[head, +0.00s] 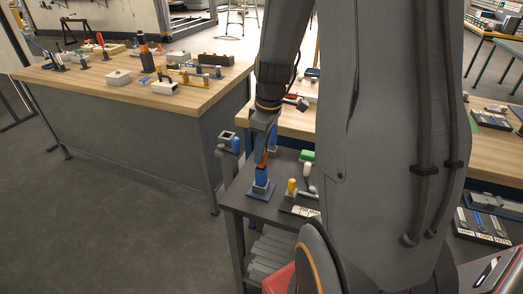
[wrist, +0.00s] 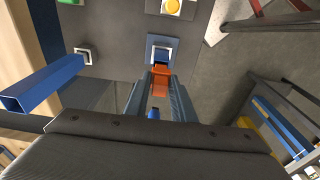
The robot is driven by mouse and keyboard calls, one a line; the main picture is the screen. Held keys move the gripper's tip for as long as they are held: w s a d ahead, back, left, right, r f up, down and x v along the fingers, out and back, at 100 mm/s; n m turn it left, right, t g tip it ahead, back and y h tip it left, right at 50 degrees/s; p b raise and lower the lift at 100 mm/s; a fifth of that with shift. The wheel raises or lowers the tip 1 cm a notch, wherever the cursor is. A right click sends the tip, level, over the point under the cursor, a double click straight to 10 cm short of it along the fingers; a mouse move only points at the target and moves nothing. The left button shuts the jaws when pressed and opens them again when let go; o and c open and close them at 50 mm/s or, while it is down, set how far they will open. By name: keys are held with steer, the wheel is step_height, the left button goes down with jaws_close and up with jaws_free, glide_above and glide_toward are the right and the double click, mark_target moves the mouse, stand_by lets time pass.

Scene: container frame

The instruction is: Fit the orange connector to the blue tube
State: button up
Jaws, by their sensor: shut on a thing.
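My gripper (wrist: 160,92) points down and its two fingers are shut on the orange connector (wrist: 160,78). In the head view my gripper (head: 263,142) is above the small dark table, with a sliver of the orange connector (head: 262,157) between the fingers. The blue tube (head: 262,174) stands upright in a square base directly below it. In the wrist view this base (wrist: 163,42) shows just beyond the connector. The connector is at or just above the tube's top; I cannot tell whether they touch. The fingers hide part of the connector.
Another blue square tube (wrist: 45,82) reaches in from the left in the wrist view, beside a small square socket (wrist: 86,56). A yellow piece (head: 292,185) stands right of the base. A wooden workbench (head: 190,98) with several parts is at back left.

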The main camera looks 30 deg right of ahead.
steer(key=shift+f+b, duration=0.9)
steer(key=shift+f, duration=0.65)
stand_by(0.7)
steer(key=o, duration=1.7)
steer(key=shift+c, duration=0.2)
steer(key=shift+r, duration=0.1)
steer(key=shift+r+p, duration=2.85)
steer(key=shift+r, duration=0.55)
